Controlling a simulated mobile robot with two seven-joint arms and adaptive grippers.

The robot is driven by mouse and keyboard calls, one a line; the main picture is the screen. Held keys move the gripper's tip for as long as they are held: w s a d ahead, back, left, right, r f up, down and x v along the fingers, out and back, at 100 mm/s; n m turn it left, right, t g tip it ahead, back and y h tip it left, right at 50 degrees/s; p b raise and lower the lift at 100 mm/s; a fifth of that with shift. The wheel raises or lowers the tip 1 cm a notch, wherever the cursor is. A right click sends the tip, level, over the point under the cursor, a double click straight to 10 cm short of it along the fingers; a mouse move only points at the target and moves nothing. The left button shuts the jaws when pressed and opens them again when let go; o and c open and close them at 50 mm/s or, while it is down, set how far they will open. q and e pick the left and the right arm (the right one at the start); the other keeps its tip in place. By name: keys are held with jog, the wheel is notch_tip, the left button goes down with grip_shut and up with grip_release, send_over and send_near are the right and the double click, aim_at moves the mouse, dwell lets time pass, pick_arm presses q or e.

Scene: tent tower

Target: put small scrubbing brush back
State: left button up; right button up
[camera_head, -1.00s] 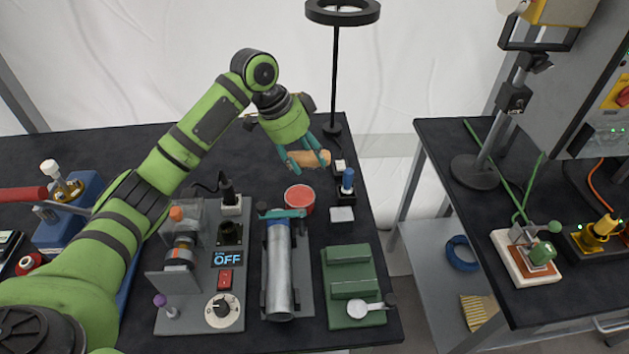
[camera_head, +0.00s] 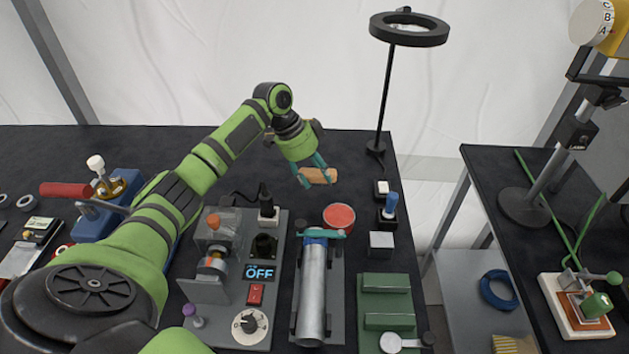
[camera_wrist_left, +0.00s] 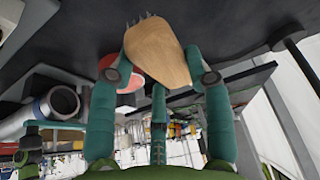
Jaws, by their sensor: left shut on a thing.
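The small scrubbing brush (camera_head: 321,174) has a tan wooden body. My left gripper (camera_head: 316,182) is shut on it and holds it above the dark table, behind the red round tin. In the left wrist view the wooden body (camera_wrist_left: 158,54) sits between the teal fingers, with a few dark bristles at its top edge. Most of the bristles are hidden. My right gripper is in neither view.
The red tin (camera_head: 339,216), a metal cylinder (camera_head: 313,290) and a green block (camera_head: 386,300) stand in front of the gripper. A ring lamp (camera_head: 409,29) stands at the back right. A gap separates this table from the right table (camera_head: 480,165). The back of the table is clear.

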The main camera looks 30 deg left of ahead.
aim_at(308, 174)
pick_arm(q)
notch_tip(308, 174, down, 4)
jog(key=shift+r+p, duration=0.1)
jog(key=shift+p, duration=0.6)
jog(key=shift+f, duration=0.4)
jog(key=o, duration=1)
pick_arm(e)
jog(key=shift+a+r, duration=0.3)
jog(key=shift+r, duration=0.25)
pick_arm(q)
jog(key=shift+r, duration=0.1)
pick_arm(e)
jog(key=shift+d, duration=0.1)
pick_arm(q)
jog(key=shift+a+r, duration=0.1)
jog(key=shift+r, duration=0.15)
jog(key=b+v, duration=0.1)
jog(key=v, duration=0.5)
jog(key=shift+s+a+r+b, duration=0.1)
jog(key=shift+b, duration=0.3)
jog(key=shift+s+a+r, duration=0.1)
jog(key=shift+r, duration=0.4)
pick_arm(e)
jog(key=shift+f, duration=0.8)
